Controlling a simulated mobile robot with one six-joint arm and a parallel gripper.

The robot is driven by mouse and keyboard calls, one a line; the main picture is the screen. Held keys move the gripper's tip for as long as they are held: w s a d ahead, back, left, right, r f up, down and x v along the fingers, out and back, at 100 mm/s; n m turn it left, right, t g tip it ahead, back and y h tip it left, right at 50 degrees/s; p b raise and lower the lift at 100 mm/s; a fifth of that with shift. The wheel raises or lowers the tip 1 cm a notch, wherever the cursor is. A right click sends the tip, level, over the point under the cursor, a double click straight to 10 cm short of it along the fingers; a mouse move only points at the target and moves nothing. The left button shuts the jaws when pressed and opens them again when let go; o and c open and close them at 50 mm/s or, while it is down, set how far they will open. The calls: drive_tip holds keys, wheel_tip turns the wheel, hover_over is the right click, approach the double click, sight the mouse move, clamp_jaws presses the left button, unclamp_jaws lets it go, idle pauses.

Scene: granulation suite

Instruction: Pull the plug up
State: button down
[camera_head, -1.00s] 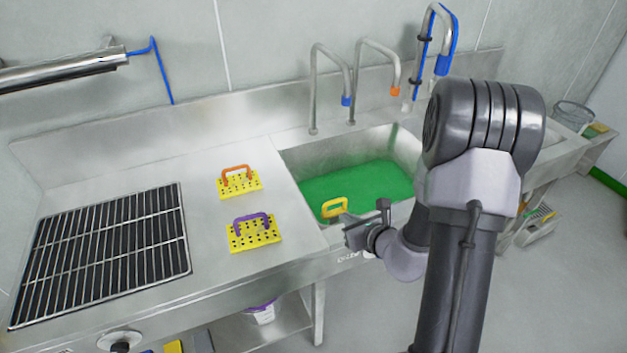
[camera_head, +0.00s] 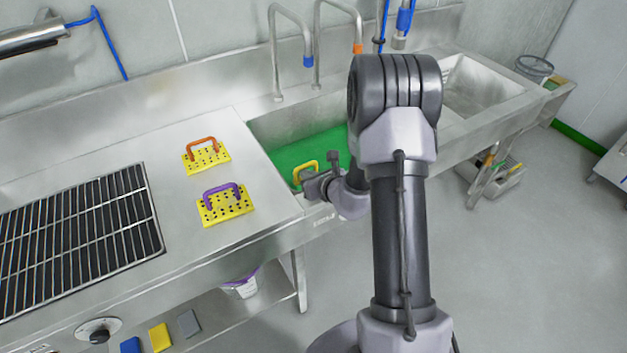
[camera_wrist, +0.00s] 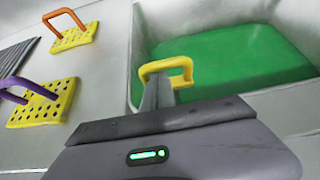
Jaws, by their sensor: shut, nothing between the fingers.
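The plug shows as a yellow handle (camera_head: 305,167) above the green liquid (camera_head: 290,152) at the sink's near-left corner. It also shows in the wrist view as a yellow loop (camera_wrist: 167,65). Whatever lies under the handle is hidden. My gripper (camera_head: 309,187) is at the sink's front rim, just on the near side of the handle. In the wrist view my fingers (camera_wrist: 158,90) are together and overlap the handle's lower part in the picture. They hold nothing. I cannot tell whether they touch the handle.
Two yellow perforated plates, one with an orange handle (camera_head: 203,145) and one with a purple handle (camera_head: 222,188), sit on the counter left of the sink. A black grate (camera_head: 80,235) is further left. Two taps (camera_head: 275,55) stand behind the sink. The counter's front edge is near my arm.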

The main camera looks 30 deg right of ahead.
drive_tip(key=shift+w, duration=0.2)
wheel_tip(320, 180, up, 5)
drive_tip(key=p, duration=0.3)
drive_tip(key=shift+r+p, duration=0.1)
drive_tip(key=shift+p, duration=0.2)
drive_tip(key=shift+r, duration=0.1)
